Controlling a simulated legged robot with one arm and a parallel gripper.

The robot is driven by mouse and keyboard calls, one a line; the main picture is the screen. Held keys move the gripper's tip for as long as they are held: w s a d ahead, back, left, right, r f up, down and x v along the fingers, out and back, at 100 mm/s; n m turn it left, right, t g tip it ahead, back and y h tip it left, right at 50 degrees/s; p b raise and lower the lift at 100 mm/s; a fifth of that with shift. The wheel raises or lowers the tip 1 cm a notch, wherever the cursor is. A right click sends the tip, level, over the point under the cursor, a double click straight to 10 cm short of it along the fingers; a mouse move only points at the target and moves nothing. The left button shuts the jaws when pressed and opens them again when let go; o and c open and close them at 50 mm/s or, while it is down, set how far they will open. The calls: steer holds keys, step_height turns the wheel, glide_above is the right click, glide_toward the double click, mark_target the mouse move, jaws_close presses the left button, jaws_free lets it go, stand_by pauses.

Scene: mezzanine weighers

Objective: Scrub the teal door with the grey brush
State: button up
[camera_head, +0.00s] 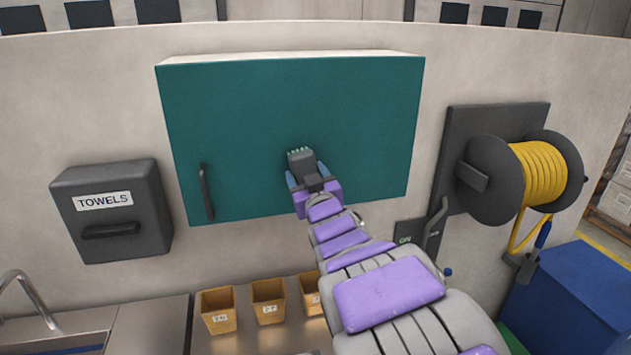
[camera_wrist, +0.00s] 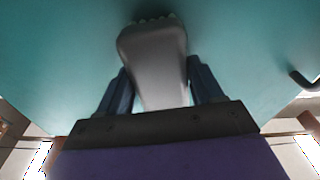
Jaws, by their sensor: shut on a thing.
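The teal door (camera_head: 285,125) is the front of a wall cabinet and is closed. Its dark handle (camera_head: 206,191) is at the lower left; in the wrist view the handle (camera_wrist: 304,82) is at the right edge. My gripper (camera_head: 309,180) is in front of the door, right of the handle and below its middle. It is shut on the grey brush (camera_head: 301,158), whose bristle tips show at the top. In the wrist view the brush (camera_wrist: 153,60) lies between the two blue fingers, with the door close behind. I cannot tell whether the bristles touch the door.
A grey towel dispenser (camera_head: 111,208) is on the wall at left, and a yellow hose reel (camera_head: 540,175) is at right. Several small tan bins (camera_head: 217,311) stand on the steel counter (camera_head: 150,325) below. A sink tap (camera_head: 28,295) is at lower left, a blue box (camera_head: 565,300) at lower right.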

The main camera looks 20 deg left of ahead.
steer(key=shift+s+a+f+b, duration=0.1)
steer(key=shift+s+a+b, duration=0.25)
steer(key=shift+a, duration=0.15)
steer(key=shift+s+a+b, duration=0.25)
steer(key=shift+a+b, duration=0.05)
steer(key=shift+a, duration=0.2)
steer(key=shift+d, duration=0.15)
steer(key=shift+r+b+v, duration=0.15)
steer(key=shift+b+v, duration=0.2)
steer(key=shift+v, duration=1.1)
steer(key=shift+r+b+v, duration=0.15)
steer(key=shift+b+v, duration=0.15)
steer(key=shift+v, duration=1.15)
steer(key=shift+b+v, duration=0.45)
steer(key=shift+v, duration=1.15)
steer(key=shift+r, duration=0.25)
